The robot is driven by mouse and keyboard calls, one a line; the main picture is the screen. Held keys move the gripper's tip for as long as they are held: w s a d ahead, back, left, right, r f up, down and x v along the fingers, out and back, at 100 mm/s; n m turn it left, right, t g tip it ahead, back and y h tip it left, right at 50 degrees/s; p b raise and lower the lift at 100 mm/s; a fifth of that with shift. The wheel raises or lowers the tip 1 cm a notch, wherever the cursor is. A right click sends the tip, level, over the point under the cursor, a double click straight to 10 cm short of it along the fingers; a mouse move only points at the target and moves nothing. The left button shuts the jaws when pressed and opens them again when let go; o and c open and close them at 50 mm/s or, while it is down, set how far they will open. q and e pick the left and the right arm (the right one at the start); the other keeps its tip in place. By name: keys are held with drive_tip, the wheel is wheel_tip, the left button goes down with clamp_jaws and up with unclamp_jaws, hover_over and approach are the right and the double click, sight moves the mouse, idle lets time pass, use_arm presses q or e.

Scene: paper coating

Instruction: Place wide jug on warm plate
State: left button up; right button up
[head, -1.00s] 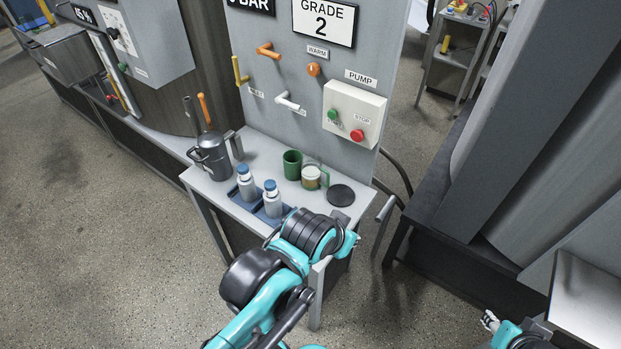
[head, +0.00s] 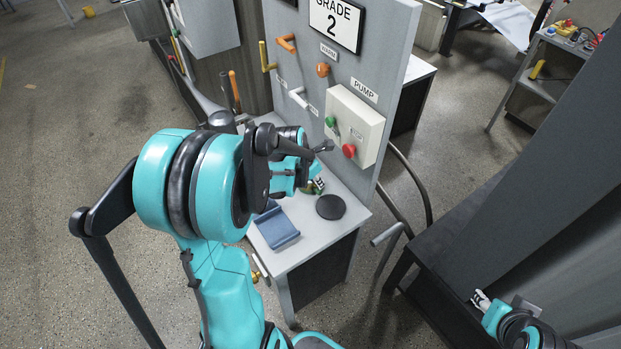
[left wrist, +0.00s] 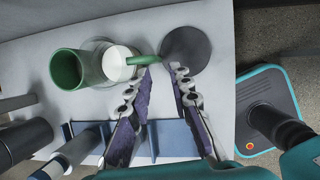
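The glass jug with a green handle (left wrist: 118,64), which I take as the wide jug, stands on the bench beside the warm plate, a dark round disc (left wrist: 187,50). The plate shows clearly in the head view (head: 330,207); the jug is mostly hidden there by my left arm. My left gripper (left wrist: 163,74) is open, its fingertips close to the jug's handle, which reaches the left fingertip. Whether they touch I cannot tell. My right gripper (head: 481,299) is low at the right, far from the bench; its fingers are too small to read.
A green mug (left wrist: 67,69) stands close left of the jug. A blue tray (head: 277,227) lies at the bench's front, with bottles (left wrist: 73,149) at the left in the wrist view. The panel with a pump box (head: 354,125) rises behind the bench.

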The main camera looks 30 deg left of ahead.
sight(319, 194)
use_arm(q)
drive_tip(key=shift+n, duration=0.6)
drive_tip(key=b+x, duration=0.1)
drive_tip(key=x, duration=0.1)
drive_tip(key=b+x, duration=0.1)
drive_tip(key=x, duration=0.2)
drive_tip(key=b+x, duration=0.1)
drive_tip(key=x, duration=0.2)
drive_tip(key=shift+s+a+f, duration=0.1)
drive_tip(key=shift+a+f, duration=0.2)
drive_tip(key=shift+a, duration=0.1)
drive_tip(key=shift+r, duration=0.1)
clamp_jaws()
